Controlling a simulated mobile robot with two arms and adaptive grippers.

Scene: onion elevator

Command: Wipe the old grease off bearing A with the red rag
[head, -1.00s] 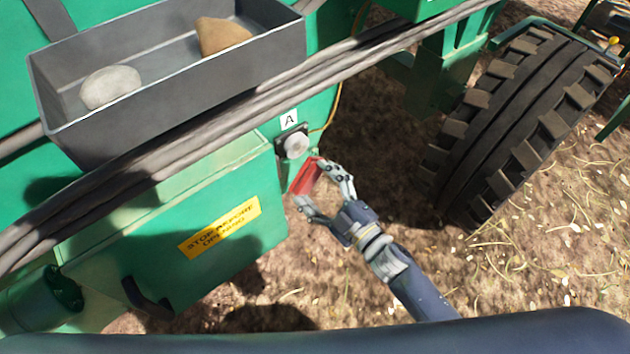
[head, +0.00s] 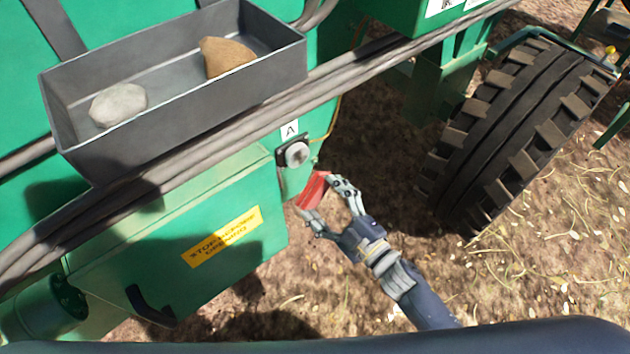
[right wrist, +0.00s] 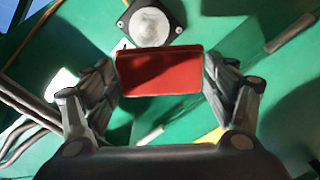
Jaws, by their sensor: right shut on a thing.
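Bearing A (head: 296,154) is a pale round face on a dark square mount, on the green machine wall under a white label "A" (head: 289,129). It also shows at the top of the right wrist view (right wrist: 150,24). My right gripper (head: 318,193) is shut on the red rag (head: 312,190), which looks like a flat red block. The rag (right wrist: 160,72) spans between the two fingers in the right wrist view. The rag is below and slightly right of the bearing in the head view, apart from it by a small gap. My left gripper is not in view.
A grey tray (head: 190,118) above holds a pale stone-like lump (head: 118,104) and a brown one (head: 226,57). Thick grey hoses (head: 360,75) run below it. A green box with a yellow warning label (head: 222,236) stands left. A large tyre (head: 520,135) stands right, with open ground between.

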